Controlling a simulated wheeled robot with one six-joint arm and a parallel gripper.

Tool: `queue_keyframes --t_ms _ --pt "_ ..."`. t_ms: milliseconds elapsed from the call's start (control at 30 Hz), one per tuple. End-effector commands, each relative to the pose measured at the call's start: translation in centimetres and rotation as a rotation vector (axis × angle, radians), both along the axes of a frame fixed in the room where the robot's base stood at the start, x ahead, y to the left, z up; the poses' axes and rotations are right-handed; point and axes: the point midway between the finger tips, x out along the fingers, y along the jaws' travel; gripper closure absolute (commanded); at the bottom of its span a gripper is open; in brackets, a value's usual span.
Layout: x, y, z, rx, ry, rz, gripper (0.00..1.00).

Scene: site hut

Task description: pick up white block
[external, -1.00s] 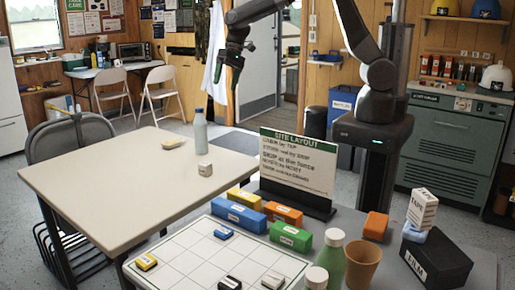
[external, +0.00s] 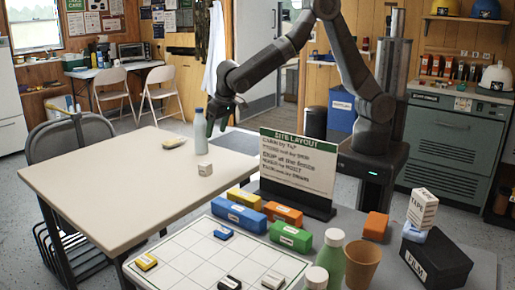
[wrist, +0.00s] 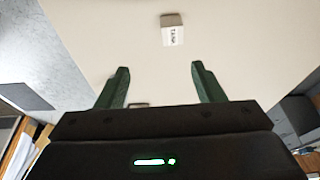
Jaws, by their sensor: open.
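The white block (external: 205,169) is a small pale cube with dark lettering on one side. It sits on the bare right part of the beige table (external: 110,180). My gripper (external: 217,130) is above the table's far right edge, behind the block and close to the water bottle, pointing down. In the wrist view, my gripper (wrist: 160,85) has its two green fingers spread with nothing between them. The block (wrist: 173,31) shows beyond the fingertips, slightly right of centre and apart from them.
A grey-blue bottle (external: 200,132) stands near my gripper. A small yellowish item (external: 174,142) lies to its left. A sign (external: 298,165) stands right of the table. A gridded board (external: 190,257) with several coloured blocks lies in front. The table's left half is clear.

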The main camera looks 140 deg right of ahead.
Motion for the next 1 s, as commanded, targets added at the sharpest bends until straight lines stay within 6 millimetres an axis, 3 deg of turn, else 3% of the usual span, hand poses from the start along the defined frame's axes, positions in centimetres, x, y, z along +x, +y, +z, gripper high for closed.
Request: queue_keyframes --t_ms 33,233,700,1000 --pt "1.1 0.6 -1.6 -0.026 0.008 0.012 0.38" --pt "3.0 1.3 -2.4 -0.086 0.015 0.026 0.38" --pt "3.2 -1.6 -9.1 -0.088 0.015 0.024 0.38" --pt "3.0 -2.3 -11.0 -0.087 0.016 0.024 0.38"
